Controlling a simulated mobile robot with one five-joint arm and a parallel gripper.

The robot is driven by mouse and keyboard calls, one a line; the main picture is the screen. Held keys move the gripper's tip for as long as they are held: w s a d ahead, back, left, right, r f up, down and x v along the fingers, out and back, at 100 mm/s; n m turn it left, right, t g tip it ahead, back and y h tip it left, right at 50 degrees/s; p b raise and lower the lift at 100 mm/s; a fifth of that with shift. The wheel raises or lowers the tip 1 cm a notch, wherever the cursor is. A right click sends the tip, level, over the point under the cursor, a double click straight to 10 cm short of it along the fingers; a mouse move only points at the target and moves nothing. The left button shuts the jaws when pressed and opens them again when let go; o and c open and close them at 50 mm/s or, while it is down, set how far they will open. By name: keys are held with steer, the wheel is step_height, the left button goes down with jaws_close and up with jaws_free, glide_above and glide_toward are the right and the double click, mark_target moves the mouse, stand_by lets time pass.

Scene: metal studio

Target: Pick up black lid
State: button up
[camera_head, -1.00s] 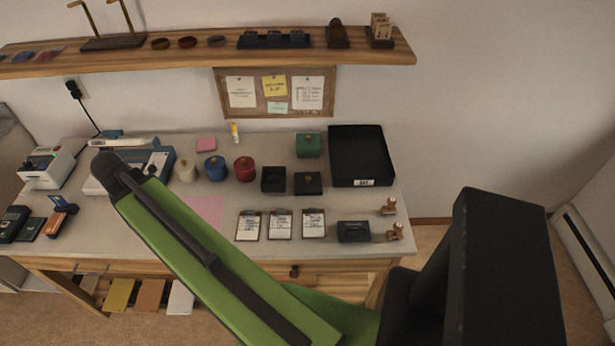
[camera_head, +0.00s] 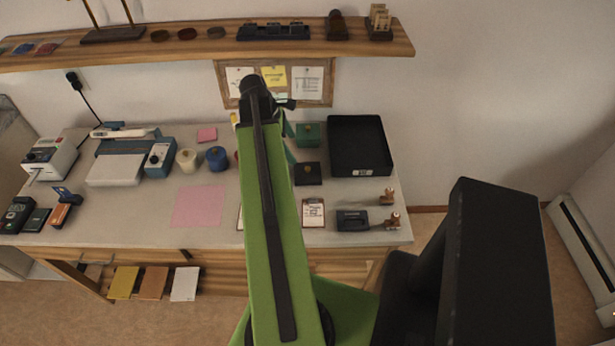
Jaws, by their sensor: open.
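The black lid (camera_head: 308,173), a flat dark square with a small knob on top, lies on the desk just right of my raised green arm. The black open box seen beside it earlier is now hidden behind my arm. My arm reaches up across the middle of the view, its far joint in front of the pinboard. My gripper does not show; it is hidden behind my arm or out of frame.
A green box (camera_head: 308,135) with a knob is behind the lid. A black tray (camera_head: 359,148) stands to the right. A clipboard (camera_head: 313,213) and a black device (camera_head: 352,220) lie in front. A blue pot (camera_head: 216,158) is left. A wooden shelf (camera_head: 200,54) runs above.

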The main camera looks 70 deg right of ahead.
mark_target(305, 169)
steer(key=b+x, duration=0.6)
steer(key=x, duration=0.2)
steer(key=shift+w+f, duration=0.1)
steer(key=shift+f, duration=0.1)
steer(key=b+x, duration=0.5)
steer(key=shift+a+f, duration=0.2)
steer(key=shift+r, duration=0.2)
steer(key=shift+c, duration=0.3)
steer(key=c, duration=1.1)
steer(key=shift+o, duration=0.2)
